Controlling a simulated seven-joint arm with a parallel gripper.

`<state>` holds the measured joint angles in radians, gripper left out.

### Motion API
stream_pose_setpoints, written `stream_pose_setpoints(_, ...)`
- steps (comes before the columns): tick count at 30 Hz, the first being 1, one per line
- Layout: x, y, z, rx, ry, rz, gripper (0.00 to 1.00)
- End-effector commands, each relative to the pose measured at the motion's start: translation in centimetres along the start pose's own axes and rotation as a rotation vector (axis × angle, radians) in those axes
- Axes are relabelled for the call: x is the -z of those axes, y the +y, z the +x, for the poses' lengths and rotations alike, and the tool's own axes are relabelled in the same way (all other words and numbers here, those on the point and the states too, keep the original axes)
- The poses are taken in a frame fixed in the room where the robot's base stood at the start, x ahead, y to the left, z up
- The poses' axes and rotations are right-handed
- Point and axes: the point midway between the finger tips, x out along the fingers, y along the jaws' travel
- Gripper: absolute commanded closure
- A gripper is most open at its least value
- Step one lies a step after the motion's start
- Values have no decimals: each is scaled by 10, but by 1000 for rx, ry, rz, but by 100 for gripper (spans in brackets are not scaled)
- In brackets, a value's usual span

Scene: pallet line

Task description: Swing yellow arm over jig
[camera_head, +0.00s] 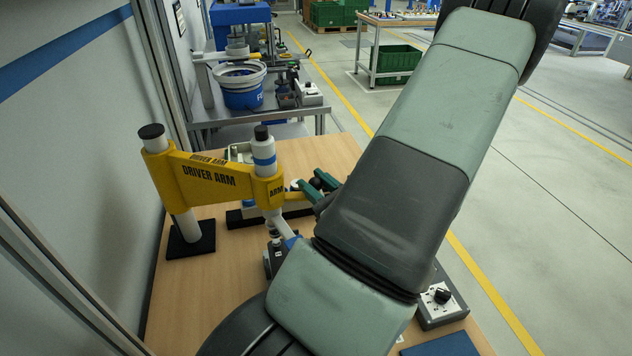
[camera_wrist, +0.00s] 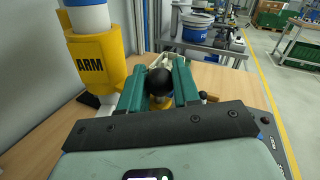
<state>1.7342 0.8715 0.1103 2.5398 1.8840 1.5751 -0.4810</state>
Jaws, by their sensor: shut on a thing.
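The yellow driver arm (camera_head: 212,176) reaches from a white post with a black cap and a square black foot at the left of the table. Its right end clamps a white and blue cylinder (camera_head: 264,155). In the wrist view, the yellow arm's end (camera_wrist: 98,62) stands close at the left. My gripper (camera_head: 318,185) is beside this end, to its right. In the wrist view, its green fingers (camera_wrist: 159,72) are shut on a black ball knob (camera_wrist: 160,83). A dark base (camera_head: 240,217) shows under the arm's end; I cannot tell whether it is the jig, as the arm partly hides it.
The wooden table (camera_head: 195,290) has bare room at its front left. A control box with a black knob (camera_head: 440,298) and a blue mat (camera_head: 440,345) lie at the right. A pale box (camera_head: 240,152) stands behind the yellow arm. A wall borders the left.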

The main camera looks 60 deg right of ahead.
Motion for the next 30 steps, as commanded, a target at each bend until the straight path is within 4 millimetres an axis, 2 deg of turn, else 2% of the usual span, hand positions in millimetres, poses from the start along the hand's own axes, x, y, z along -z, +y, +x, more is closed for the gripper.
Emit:
stream_pose_setpoints(1, 0, 6, -2, -12, 5, 13, 100)
stream_pose_setpoints(4, 1, 6, -2, -14, 5, 14, 100)
stream_pose_setpoints(5, 1, 6, -2, -14, 6, 15, 67)
stream_pose_setpoints(9, 1, 6, -2, -13, 6, 14, 46)
stream_pose_setpoints(23, 0, 3, 0, -13, 1, 9, 45)
stream_pose_setpoints(30, 4, -17, 18, -84, -16, 2, 45)
